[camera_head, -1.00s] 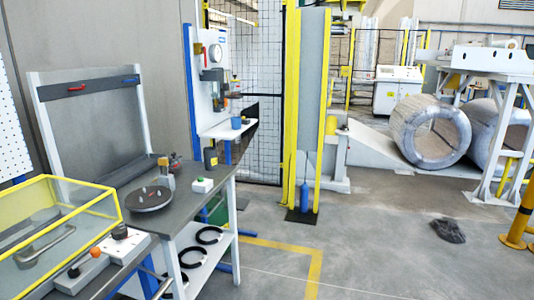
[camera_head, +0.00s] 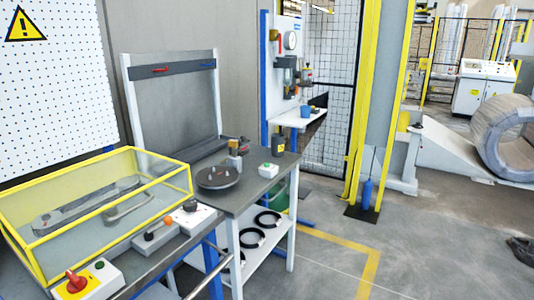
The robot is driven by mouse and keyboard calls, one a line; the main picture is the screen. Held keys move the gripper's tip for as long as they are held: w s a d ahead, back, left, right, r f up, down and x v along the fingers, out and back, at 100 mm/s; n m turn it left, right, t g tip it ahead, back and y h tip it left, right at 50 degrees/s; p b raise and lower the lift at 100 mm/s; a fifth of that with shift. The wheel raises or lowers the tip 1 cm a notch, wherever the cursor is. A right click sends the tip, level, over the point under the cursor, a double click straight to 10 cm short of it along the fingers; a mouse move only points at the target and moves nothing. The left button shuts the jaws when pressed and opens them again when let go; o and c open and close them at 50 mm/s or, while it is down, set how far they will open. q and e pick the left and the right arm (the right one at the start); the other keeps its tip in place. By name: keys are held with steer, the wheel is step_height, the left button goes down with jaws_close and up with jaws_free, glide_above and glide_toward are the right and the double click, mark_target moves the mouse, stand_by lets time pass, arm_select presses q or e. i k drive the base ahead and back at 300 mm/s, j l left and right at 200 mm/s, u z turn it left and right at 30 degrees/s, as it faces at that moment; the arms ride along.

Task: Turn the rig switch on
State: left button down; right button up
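Several controls show, and I cannot tell which one is the rig switch. A red rotary switch (camera_head: 76,281) on a yellow plate sits on a white box at the lower left, with a green button (camera_head: 99,265) beside it. A white box with a black knob (camera_head: 190,206) stands at the right front corner of the yellow-framed clear case (camera_head: 190,178). A small white box with a green button (camera_head: 268,169) is on the grey bench (camera_head: 225,205). Neither of my grippers is in view.
A dark round plate (camera_head: 217,178) lies on the bench. Black rings (camera_head: 251,238) lie on the shelf below. A blue-posted stand (camera_head: 265,80) with a gauge is behind. A steel coil (camera_head: 505,135) is at the right. The floor right of the bench is clear.

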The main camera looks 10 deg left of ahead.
mark_target(76, 285)
steer(key=u, duration=1.7)
steer(key=j+z, duration=0.3)
steer(key=z, duration=0.2)
steer(key=k+j+z, duration=0.1)
steer(key=j+z, duration=0.15)
steer(key=z, duration=0.25)
steer(key=k+j+z, duration=0.15)
steer(key=z, duration=0.35)
